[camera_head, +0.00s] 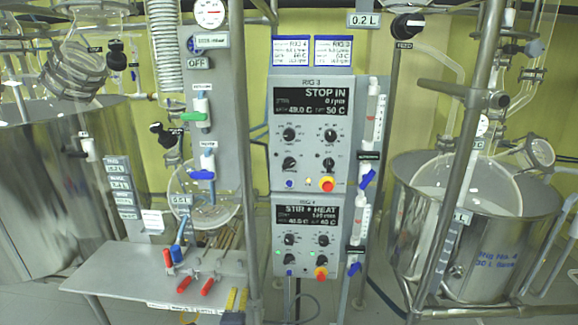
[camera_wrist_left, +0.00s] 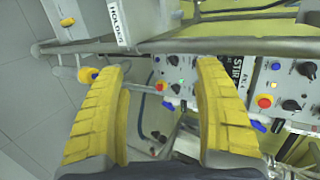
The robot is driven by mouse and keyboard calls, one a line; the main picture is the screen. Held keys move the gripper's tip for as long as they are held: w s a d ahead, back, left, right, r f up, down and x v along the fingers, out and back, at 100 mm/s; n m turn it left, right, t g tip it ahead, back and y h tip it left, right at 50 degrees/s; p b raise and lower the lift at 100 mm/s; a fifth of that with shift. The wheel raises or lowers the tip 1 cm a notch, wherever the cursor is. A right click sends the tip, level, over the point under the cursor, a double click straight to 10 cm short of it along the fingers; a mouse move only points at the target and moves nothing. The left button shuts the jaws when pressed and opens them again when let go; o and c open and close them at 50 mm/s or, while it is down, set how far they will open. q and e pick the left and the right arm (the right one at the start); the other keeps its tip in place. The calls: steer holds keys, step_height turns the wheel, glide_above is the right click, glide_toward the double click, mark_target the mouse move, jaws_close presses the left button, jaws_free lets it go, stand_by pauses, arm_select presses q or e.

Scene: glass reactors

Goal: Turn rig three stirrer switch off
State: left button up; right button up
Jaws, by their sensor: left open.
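The rig 3 control box (camera_head: 279,150) is the upper of two grey boxes in the head view's middle. Its display (camera_head: 311,100) reads STOP IN, 0 rpm. Below are several black knobs (camera_head: 289,134), a blue button (camera_head: 290,184) and a red-yellow button (camera_head: 327,184). Labels are too small to tell which is the stirrer switch. My left gripper (camera_head: 237,300) shows only its yellow fingers at the bottom, left of and below the boxes. In the left wrist view the left gripper (camera_wrist_left: 160,68) is open and empty. Rig 3's knobs (camera_wrist_left: 291,105) appear sideways at the right. My right gripper is not in view.
The lower box (camera_head: 279,235) reads STIR + HEAT. A metal post (camera_head: 243,150) stands left of the boxes. A shelf with red-handled valves (camera_head: 125,278) is at lower left. A steel vessel (camera_head: 480,260) stands at right. Blue-handled valves (camera_head: 367,178) line the boxes' right side.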

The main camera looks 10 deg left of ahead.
arm_select(q)
steer(key=w+d+r+m+t+h, duration=0.1)
steer(key=w+d+r+m+t, duration=0.35)
steer(key=w+r, duration=0.7)
steer(key=m+t, duration=0.1)
steer(key=m, duration=0.7)
glide_toward(289, 166)
steer(key=shift+h, duration=0.3)
steer(key=w, duration=0.7)
steer(key=w+a, duration=0.1)
steer(key=w, duration=0.3)
steer(key=c, duration=1.3)
